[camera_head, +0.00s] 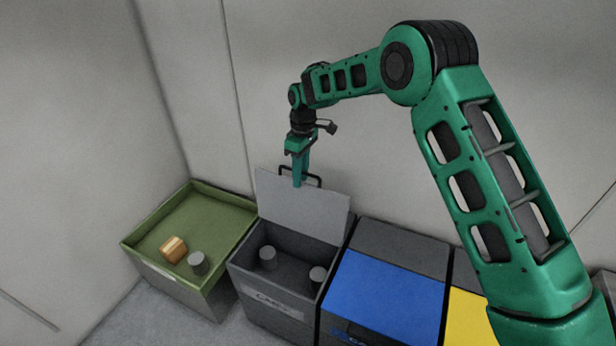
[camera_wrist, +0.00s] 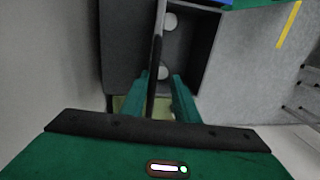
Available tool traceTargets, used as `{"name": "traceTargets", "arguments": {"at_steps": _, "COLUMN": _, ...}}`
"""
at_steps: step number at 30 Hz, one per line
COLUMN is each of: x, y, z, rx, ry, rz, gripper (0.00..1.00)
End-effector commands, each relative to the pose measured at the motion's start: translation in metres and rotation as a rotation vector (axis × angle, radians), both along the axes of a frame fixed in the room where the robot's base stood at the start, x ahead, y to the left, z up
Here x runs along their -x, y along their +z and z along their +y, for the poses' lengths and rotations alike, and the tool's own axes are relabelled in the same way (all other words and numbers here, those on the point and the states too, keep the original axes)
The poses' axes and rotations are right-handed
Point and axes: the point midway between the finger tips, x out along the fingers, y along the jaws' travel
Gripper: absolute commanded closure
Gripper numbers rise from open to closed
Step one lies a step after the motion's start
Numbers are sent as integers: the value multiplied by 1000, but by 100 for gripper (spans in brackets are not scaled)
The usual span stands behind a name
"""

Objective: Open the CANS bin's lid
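The CANS bin (camera_head: 272,303) is a dark grey box with a label on its front. Its grey lid (camera_head: 295,213) stands raised at the back, and the box is open at the top. A black handle (camera_head: 315,178) shows at the lid's upper edge. Two grey cans (camera_head: 267,257) are inside the bin. My gripper (camera_head: 299,183) points down at the handle. In the wrist view, the fingers of my gripper (camera_wrist: 158,98) are apart, one on each side of a dark bar, with a gap beside the bar. Whether they touch it is hard to tell.
An open green bin (camera_head: 190,192) stands to the left, holding a tan box (camera_head: 173,249) and a grey can (camera_head: 197,263). A blue-lidded bin (camera_head: 383,296) and a yellow one (camera_head: 467,318) stand to the right. The wall is close behind.

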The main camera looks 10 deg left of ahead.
Motion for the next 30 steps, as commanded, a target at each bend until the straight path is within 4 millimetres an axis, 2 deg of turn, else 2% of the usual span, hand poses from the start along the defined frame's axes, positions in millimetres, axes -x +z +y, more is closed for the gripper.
{"name": "traceTargets", "arguments": {"at_steps": 4, "x": 1, "y": 1, "z": 2, "rx": -2, "ry": 3, "rz": 1, "gripper": 72}}
{"name": "traceTargets", "arguments": {"at_steps": 7, "x": 0, "y": 11, "z": 1, "rx": -3, "ry": 3, "rz": 0, "gripper": 72}}
{"name": "traceTargets", "arguments": {"at_steps": 21, "x": -9, "y": 92, "z": -4, "rx": -2, "ry": 1, "rz": -1, "gripper": 72}}
{"name": "traceTargets", "arguments": {"at_steps": 25, "x": -10, "y": 103, "z": -4, "rx": -1, "ry": 0, "rz": 0, "gripper": 72}}
{"name": "traceTargets", "arguments": {"at_steps": 30, "x": -10, "y": 107, "z": -5, "rx": 0, "ry": 0, "rz": 1, "gripper": 72}}
